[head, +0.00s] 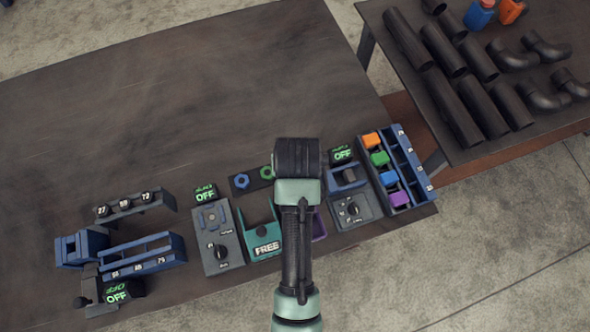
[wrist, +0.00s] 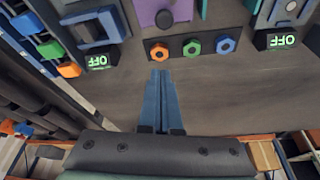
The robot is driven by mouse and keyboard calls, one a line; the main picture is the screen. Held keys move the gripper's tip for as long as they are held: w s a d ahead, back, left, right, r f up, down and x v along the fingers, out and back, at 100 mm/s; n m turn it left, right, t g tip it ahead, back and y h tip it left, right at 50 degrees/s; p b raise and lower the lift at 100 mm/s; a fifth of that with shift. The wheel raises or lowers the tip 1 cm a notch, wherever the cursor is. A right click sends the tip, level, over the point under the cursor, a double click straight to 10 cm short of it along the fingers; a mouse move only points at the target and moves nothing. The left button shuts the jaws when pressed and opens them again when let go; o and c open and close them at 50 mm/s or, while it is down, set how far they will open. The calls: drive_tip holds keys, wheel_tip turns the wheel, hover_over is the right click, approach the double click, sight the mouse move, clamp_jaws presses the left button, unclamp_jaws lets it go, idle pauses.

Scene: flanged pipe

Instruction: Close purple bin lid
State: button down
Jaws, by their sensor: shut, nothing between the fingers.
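The purple bin (head: 318,222) stands at the table's front edge, mostly hidden behind my arm in the head view. In the wrist view a purple part of it (wrist: 150,12) with a dark round knob shows at the top edge, cut off by the frame. I cannot tell the lid's position. My gripper (wrist: 161,74) is shut and empty, its blue fingers together over bare table. The fingertips are apart from the bin, with a row of coloured nuts (wrist: 193,47) between them in the picture. In the head view my wrist hides the fingers.
A teal bin marked FREE (head: 262,236) is left of the purple bin. Dial boxes with OFF displays stand at both sides (head: 218,240) (head: 352,208). A blue rack (head: 410,165) with coloured blocks is at the right. The table behind the row is clear.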

wheel_tip(320, 180, down, 6)
drive_tip(key=s+p, duration=0.1)
drive_tip(key=p, duration=0.2)
drive_tip(key=shift+s, duration=0.25)
drive_tip(key=shift+f, duration=0.15)
